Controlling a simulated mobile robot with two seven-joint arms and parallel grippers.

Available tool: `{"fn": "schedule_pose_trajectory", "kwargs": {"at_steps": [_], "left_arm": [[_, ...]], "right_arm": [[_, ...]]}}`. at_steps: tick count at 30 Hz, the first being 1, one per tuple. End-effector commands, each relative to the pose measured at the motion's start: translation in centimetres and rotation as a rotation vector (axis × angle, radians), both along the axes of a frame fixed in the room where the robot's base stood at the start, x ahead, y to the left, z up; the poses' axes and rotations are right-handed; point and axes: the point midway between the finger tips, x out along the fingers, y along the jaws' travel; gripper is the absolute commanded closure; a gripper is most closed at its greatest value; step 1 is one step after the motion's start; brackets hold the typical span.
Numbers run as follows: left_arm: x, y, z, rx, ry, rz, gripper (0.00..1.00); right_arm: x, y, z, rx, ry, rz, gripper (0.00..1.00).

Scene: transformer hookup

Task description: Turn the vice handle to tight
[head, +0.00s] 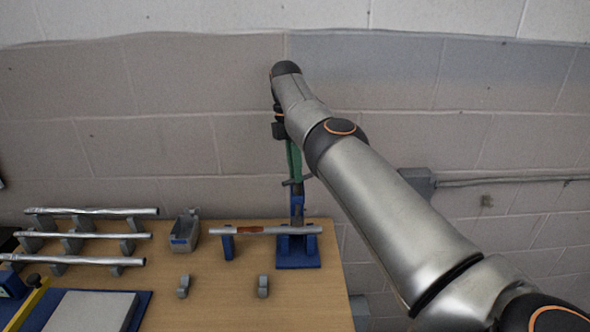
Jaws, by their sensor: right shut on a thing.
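The blue vice (298,255) stands near the right end of the wooden table, beside the wall. Its handle is a green lever (294,158) that stands nearly upright above the vice. A metal rod (250,230) with a brown band lies level across the vice and a blue support (228,244) to its left. My right gripper (284,139) is at the upper end of the green handle and shut on it. My forearm and wrist hide much of the gripper, and its fingertips hardly show. My left gripper is not in view.
Several metal rods (100,236) rest on grey holders at the left. Two small grey brackets (263,287) stand in front. A grey plate (92,312) lies at the front left. A block wall (200,130) rises behind.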

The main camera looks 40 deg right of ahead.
Motion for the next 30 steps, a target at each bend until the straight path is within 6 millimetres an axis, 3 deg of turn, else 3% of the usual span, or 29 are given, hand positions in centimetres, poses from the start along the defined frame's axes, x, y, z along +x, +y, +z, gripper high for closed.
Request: {"fn": "schedule_pose_trajectory", "kwargs": {"at_steps": [18, 30], "left_arm": [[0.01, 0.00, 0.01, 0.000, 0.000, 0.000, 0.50], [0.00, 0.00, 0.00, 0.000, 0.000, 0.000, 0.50]], "right_arm": [[0.02, -0.36, 0.06, 0.000, 0.000, -0.568, 1.00], [-0.04, -0.54, 0.03, -0.001, 0.001, -0.777, 1.00]]}}
